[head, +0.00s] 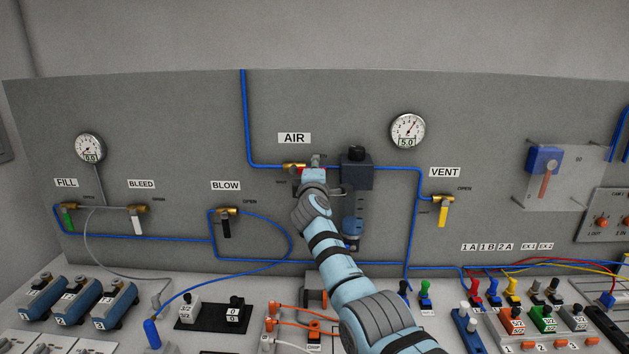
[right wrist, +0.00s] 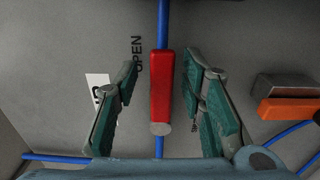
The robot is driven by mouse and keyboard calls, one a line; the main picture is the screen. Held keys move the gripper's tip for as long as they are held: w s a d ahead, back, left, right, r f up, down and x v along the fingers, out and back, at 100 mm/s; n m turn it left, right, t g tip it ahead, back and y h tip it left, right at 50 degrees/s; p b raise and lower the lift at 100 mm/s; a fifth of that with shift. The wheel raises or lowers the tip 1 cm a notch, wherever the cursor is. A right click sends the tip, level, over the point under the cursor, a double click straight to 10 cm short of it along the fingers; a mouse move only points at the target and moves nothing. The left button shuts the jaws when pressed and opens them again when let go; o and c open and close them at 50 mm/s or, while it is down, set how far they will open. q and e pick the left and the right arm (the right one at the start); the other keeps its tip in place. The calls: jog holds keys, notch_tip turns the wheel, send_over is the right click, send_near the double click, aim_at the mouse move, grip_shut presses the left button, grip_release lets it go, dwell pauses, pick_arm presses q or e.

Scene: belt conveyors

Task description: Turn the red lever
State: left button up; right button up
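The red lever (right wrist: 162,85) is in the middle of the right wrist view, lined up along the blue pipe. My right gripper (right wrist: 160,72) is open, with one finger on each side of the lever and gaps between. The word OPEN is printed beside the lever. In the head view my right gripper (head: 315,165) is at the valve under the AIR label (head: 294,138) and hides most of the lever. The brass valve body (head: 291,166) shows just left of it. My left gripper is in neither view.
A dark regulator block (head: 357,172) is just right of the gripper, with a round gauge (head: 408,131) above and right. The VENT valve with a yellow lever (head: 443,215) is farther right. The BLOW valve (head: 226,226) is lower left. Below is a crowded bench.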

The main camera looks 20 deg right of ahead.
jog(key=v, duration=1.1)
jog(key=shift+a, duration=0.15)
jog(key=shift+s+f, duration=0.1)
